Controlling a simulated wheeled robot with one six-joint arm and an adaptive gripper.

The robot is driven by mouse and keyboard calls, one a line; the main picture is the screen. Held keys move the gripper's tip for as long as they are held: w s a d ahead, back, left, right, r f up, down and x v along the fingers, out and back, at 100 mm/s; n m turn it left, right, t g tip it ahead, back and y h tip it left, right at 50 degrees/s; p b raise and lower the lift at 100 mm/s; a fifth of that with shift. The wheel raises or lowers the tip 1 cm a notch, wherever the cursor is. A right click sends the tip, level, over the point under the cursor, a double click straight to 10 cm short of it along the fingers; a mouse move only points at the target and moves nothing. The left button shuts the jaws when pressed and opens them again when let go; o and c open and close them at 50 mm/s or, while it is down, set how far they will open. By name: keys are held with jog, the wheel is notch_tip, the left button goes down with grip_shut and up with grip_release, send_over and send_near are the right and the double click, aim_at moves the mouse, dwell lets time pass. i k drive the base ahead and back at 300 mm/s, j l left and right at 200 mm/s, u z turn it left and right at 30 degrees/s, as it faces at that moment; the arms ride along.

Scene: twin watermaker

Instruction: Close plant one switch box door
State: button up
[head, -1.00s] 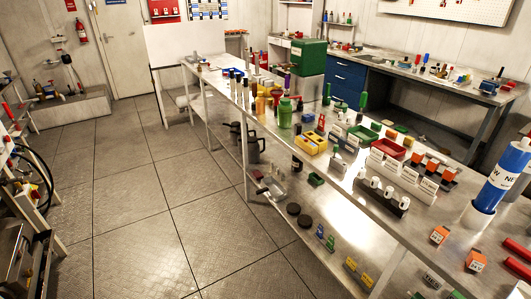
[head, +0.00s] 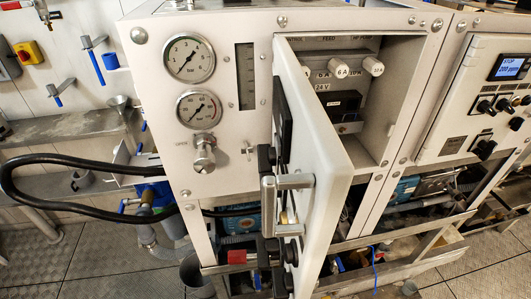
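The switch box door (head: 322,150) is a white panel standing wide open in the head view. It swings out toward me from the left side of the box opening and is seen nearly edge-on. A silver bar handle (head: 290,182) and dark fittings (head: 266,158) are on its left side. The open switch box (head: 400,75) shows several white round fuses labelled 6 A and 10 A and a black block (head: 333,102) inside. I cannot read any plant number. My gripper is not in view.
Left of the door are two pressure gauges (head: 188,57) and a silver knob (head: 204,153). A closed control panel with a blue display (head: 509,67) is at the right. A thick black hose (head: 85,158) loops out at the left. Pipes and frame bars fill the space below.

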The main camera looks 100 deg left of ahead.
aim_at(314, 171)
jog(key=u, duration=0.4)
jog(key=k+u, duration=0.1)
jog(key=u, duration=0.25)
jog(key=j+u, duration=0.1)
jog(key=u, duration=0.3)
jog(key=k+u, duration=0.1)
jog(key=u, duration=0.3)
jog(key=i+l+u, duration=0.5)
jog(key=l+u, duration=0.15)
jog(key=l, duration=0.15)
